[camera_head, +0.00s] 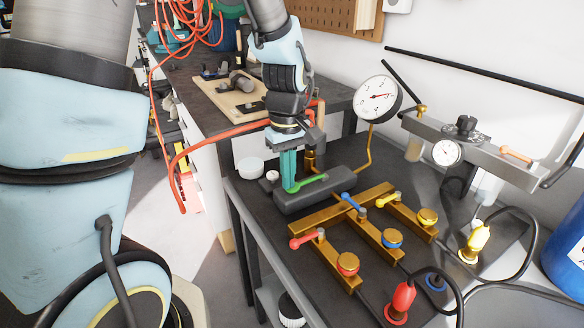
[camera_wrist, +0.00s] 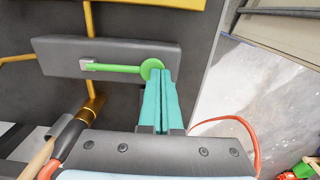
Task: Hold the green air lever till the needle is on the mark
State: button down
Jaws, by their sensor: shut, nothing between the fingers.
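The green air lever (camera_head: 308,183) lies on top of a dark grey block on the bench. In the wrist view the lever (camera_wrist: 115,68) runs from a small pale pivot to a round green knob. My gripper (camera_head: 290,188) has teal fingers, shut with nothing between them. In the wrist view its tips (camera_wrist: 158,74) are at the knob's edge and partly cover it; I cannot tell whether they press on it. The round white gauge (camera_head: 378,98) stands behind the block, with a red needle pointing right and slightly up. Its mark is too small to make out.
A brass manifold (camera_head: 385,235) with red, blue and yellow levers stands right of the block. A red plug (camera_head: 402,298) and a yellow plug (camera_head: 475,240) on black cables are nearby. A second gauge (camera_head: 446,153) sits on a grey bar. White round lids (camera_head: 250,168) lie left.

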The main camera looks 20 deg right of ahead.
jog(key=shift+r+p, duration=0.75)
jog(key=shift+r, duration=0.15)
